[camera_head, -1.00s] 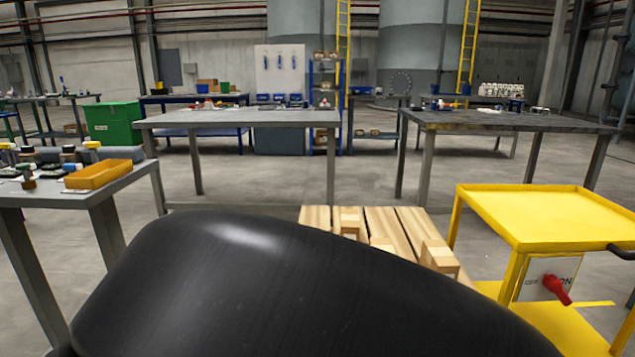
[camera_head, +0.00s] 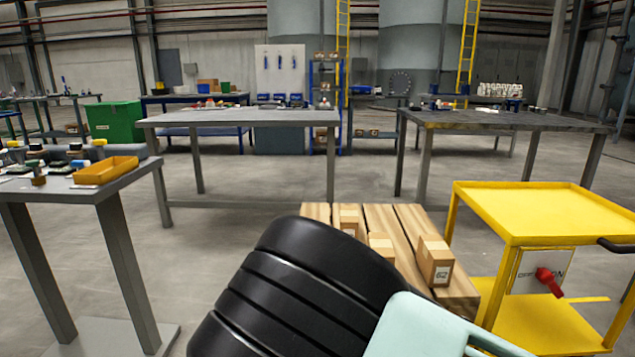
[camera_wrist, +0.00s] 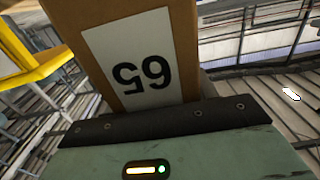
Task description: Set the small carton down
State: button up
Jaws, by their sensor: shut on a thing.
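A brown small carton (camera_wrist: 183,40) with a white label reading 65, upside down in the picture, fills the upper middle of the wrist view. My gripper (camera_wrist: 155,112) is shut on it; its green body and dark edge lie just below the carton. The carton's far side and the fingertips' contact are hidden. In the head view my black and mint-green arm covers the lower middle, and I cannot make out the held carton there.
A wooden pallet (camera_head: 410,226) carries several small cartons, one (camera_head: 435,262) at its front right corner. A yellow trolley (camera_head: 545,215) stands close to its right. A grey bench (camera_head: 60,190) with a yellow tray (camera_head: 106,170) is at left. Open floor lies between bench and pallet.

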jog(key=d+f, duration=0.5)
jog(key=d, duration=0.5)
jog(key=d+f, duration=0.5)
jog(key=d, duration=0.4)
jog(key=s+r+p, duration=0.4)
jog(key=r+p, duration=0.8)
jog(key=p, duration=0.3)
jog(key=s+r+p, duration=0.5)
jog(key=r+p, duration=0.8)
jog(key=p, duration=0.1)
jog(key=shift+s+a+r+y+p, duration=0.15)
jog(key=shift+r+y+p, duration=0.15)
jog(key=shift+p, duration=0.1)
